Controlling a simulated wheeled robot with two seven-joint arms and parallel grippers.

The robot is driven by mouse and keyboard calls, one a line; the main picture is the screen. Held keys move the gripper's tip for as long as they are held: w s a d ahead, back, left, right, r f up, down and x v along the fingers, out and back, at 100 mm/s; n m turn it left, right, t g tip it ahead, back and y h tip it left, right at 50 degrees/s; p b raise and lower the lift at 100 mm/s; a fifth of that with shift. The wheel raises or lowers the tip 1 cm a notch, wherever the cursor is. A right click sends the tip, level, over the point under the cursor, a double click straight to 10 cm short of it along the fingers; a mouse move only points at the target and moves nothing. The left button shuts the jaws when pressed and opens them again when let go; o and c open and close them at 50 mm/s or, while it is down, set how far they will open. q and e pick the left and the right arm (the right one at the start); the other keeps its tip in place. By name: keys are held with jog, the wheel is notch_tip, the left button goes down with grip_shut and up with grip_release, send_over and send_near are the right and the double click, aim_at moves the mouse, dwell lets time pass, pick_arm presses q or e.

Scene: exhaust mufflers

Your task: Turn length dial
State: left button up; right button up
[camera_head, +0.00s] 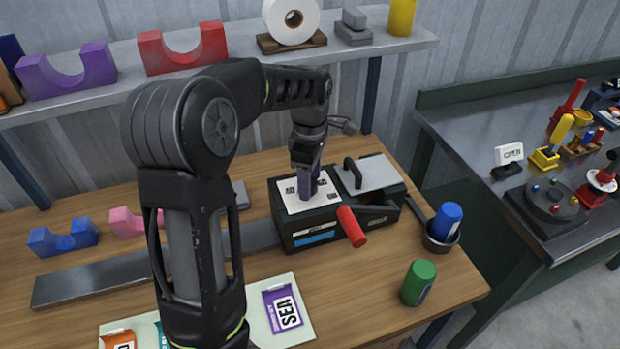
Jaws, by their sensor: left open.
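A black machine (318,232) with a white top panel (290,207) stands on the wooden bench. A red handle (351,226) sticks out from its front. The panel bears small dark markings, and the length dial cannot be clearly told apart there. My left gripper (307,196) points down at the middle of the white panel, with its fingertips at or just above the surface. It is open, but I cannot tell whether its fingers stand around the dial or touch it. The gripper and wrist hide part of the panel. My right gripper is not in view.
A shelf (345,50) runs behind the machine.

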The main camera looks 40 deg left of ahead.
pick_arm(q)
jog(key=shift+r, duration=0.1)
notch_tip(320, 180, up, 8)
jog(key=shift+f+b, duration=0.2)
jog(key=shift+b, duration=0.2)
jog(key=shift+f, duration=0.1)
dwell(0.4)
